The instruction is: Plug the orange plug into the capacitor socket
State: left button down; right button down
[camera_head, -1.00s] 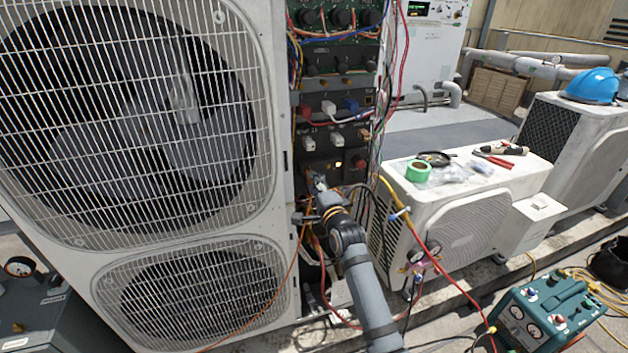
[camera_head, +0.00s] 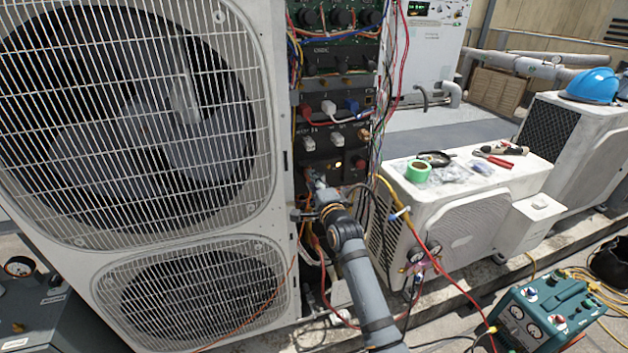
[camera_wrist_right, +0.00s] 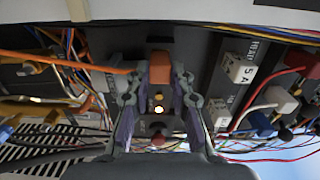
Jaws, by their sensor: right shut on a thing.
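My right gripper (camera_wrist_right: 160,78) is shut on the orange plug (camera_wrist_right: 160,67) in the right wrist view. The plug sits between the fingertips, close to the dark control panel (camera_wrist_right: 198,52), and its orange cable (camera_wrist_right: 65,63) runs off to the left. In the head view my right gripper (camera_head: 317,181) is at the lower left of the panel, and the plug is too hidden to make out. The capacitor socket cannot be told apart; the gripper and plug cover that area. I cannot tell whether the plug is in contact with a socket. My left gripper is not in view.
A lit yellow lamp (camera_wrist_right: 158,97) and a red button (camera_wrist_right: 158,139) show between the fingers. Other plugs, white (camera_head: 328,107) and blue (camera_head: 351,105), sit higher on the panel. Loose wires hang along its right side. The large fan unit (camera_head: 273,150) stands close on the left.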

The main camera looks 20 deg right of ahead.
jog(key=shift+w+r, duration=0.1)
jog(key=shift+w, duration=0.1)
jog(key=c, duration=1.1)
grip_release()
jog(key=shift+w, duration=0.1)
